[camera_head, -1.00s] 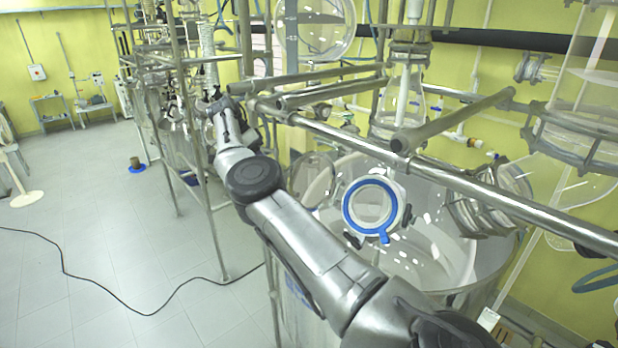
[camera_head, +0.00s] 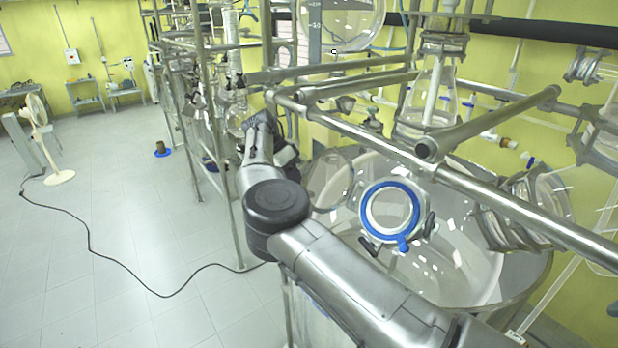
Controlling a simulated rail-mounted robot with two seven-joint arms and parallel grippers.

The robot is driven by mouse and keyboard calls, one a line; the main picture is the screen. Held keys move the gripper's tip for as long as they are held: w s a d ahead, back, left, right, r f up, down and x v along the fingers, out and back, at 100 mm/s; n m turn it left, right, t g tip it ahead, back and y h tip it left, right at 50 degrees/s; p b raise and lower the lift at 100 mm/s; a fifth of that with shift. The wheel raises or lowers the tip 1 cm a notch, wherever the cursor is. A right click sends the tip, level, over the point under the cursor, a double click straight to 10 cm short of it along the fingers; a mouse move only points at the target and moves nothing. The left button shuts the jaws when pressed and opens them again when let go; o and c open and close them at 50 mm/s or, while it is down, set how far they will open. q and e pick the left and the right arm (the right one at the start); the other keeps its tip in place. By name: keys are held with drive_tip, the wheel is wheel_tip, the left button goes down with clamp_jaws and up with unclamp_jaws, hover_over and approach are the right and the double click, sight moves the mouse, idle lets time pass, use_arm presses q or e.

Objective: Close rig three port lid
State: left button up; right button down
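A glass reactor vessel (camera_head: 480,285) stands at the right under metal rails. Its round port (camera_head: 390,210) has a bright blue ring with a blue tab at the bottom and dark clamps at its sides. A round, clear glass disc (camera_head: 330,180) stands tilted just left of the port; it looks like a lid swung open, but I cannot be sure. One arm of mine, seemingly the right, comes in from the lower right and bends away left of the port. Its gripper end is near the rail post, small and dark, and its fingers are unclear. My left gripper is not visible.
Thick metal rails (camera_head: 470,190) cross above the vessel, with upright posts (camera_head: 225,160) at the left. A glass flask (camera_head: 430,95) hangs behind the rails. Open tiled floor with a black cable (camera_head: 110,262) and a white fan (camera_head: 45,140) lies left.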

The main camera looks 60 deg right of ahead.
drive_tip(key=shift+s, duration=0.1)
drive_tip(key=shift+s+a, duration=0.1)
idle(0.5)
drive_tip(key=shift+s+a+r+n+t+b, duration=0.15)
drive_tip(key=shift+s+a+n+t+b, duration=0.05)
drive_tip(key=shift+n+t+b, duration=0.25)
drive_tip(key=shift+s+a+r+t+h+b, duration=0.1)
drive_tip(key=shift+s+a+t+h+b, duration=0.05)
drive_tip(key=shift+s+t+h+b, duration=0.2)
